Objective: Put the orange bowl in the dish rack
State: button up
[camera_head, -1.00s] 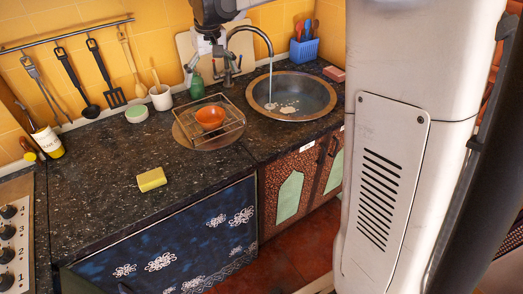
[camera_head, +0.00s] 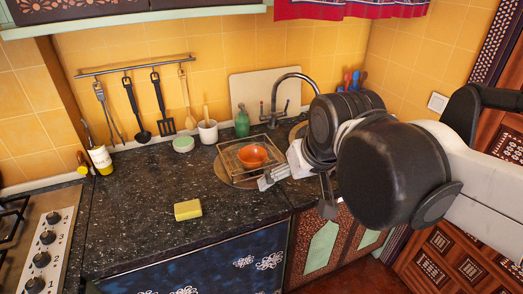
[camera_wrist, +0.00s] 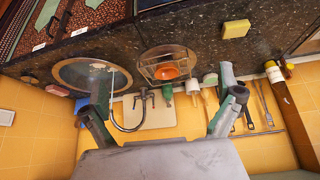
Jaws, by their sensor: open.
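The orange bowl (camera_head: 252,155) sits upright inside the wire dish rack (camera_head: 232,168) on the dark counter, left of the sink. In the wrist view, which is upside down, the orange bowl (camera_wrist: 172,71) shows in the dish rack (camera_wrist: 149,73), framed between the spread fingers. My gripper (camera_head: 296,190) is open and empty, to the right of and in front of the rack in the head view. Its fingers (camera_wrist: 165,88) are wide apart in the wrist view. I cannot tell how far it is from the bowl.
The tap (camera_head: 290,77) stands behind the sink, which my arm mostly hides in the head view; the sink (camera_wrist: 84,75) shows in the wrist view. A green bottle (camera_head: 242,121) and a utensil cup (camera_head: 208,131) stand behind the rack. A yellow sponge (camera_head: 188,210) lies on clear counter.

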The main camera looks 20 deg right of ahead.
jog(key=shift+t, duration=0.5)
jog(key=s+f, duration=0.1)
jog(key=s, duration=0.1)
jog(key=s+f, duration=0.2)
jog(key=shift+s+f, duration=0.1)
jog(key=shift+s, duration=0.25)
